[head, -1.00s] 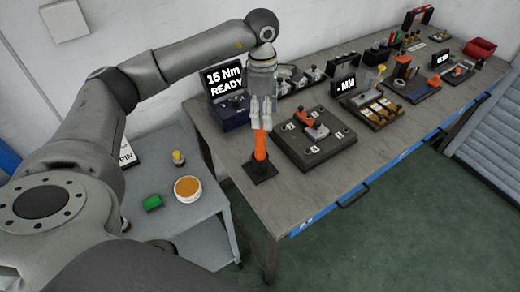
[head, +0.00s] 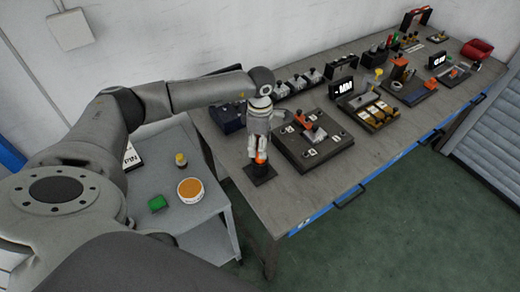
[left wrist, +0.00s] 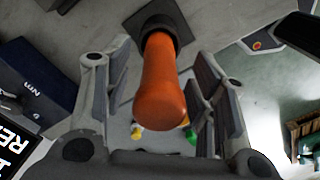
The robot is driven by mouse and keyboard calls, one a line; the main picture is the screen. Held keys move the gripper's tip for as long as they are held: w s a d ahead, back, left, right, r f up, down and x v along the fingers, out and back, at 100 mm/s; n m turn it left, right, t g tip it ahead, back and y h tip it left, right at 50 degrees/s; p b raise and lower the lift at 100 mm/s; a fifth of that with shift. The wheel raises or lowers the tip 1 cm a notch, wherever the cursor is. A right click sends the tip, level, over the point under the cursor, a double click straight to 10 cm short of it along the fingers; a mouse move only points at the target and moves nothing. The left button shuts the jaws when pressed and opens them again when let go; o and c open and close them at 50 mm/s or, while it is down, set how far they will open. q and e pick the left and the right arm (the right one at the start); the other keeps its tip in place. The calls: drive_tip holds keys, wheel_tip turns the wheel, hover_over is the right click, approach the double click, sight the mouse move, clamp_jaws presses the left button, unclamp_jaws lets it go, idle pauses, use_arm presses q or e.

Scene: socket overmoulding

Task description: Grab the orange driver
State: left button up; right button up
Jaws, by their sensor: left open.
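The orange driver (left wrist: 160,90) stands in a dark square holder (left wrist: 162,22) near the left end of the grey workbench. In the head view only a bit of the driver (head: 261,158) shows, above the holder (head: 261,174). My left gripper (head: 258,152) is down over the driver from above. In the left wrist view the open fingers of my left gripper (left wrist: 160,85) stand on either side of the driver, with a visible gap on at least the left side. My right gripper is not in view.
A dark fixture plate (head: 312,140) with an orange-handled clamp stands just right of the holder. A dark blue box (head: 227,116) stands behind my left arm. A lower side table (head: 208,212) holds a round orange-topped tub (head: 190,190) and a green block (head: 157,203).

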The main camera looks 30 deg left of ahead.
use_arm(q)
drive_tip(key=shift+f, duration=0.2)
drive_tip(key=c, duration=1.2)
drive_tip(key=shift+r, duration=0.1)
clamp_jaws()
drive_tip(key=shift+w, duration=0.1)
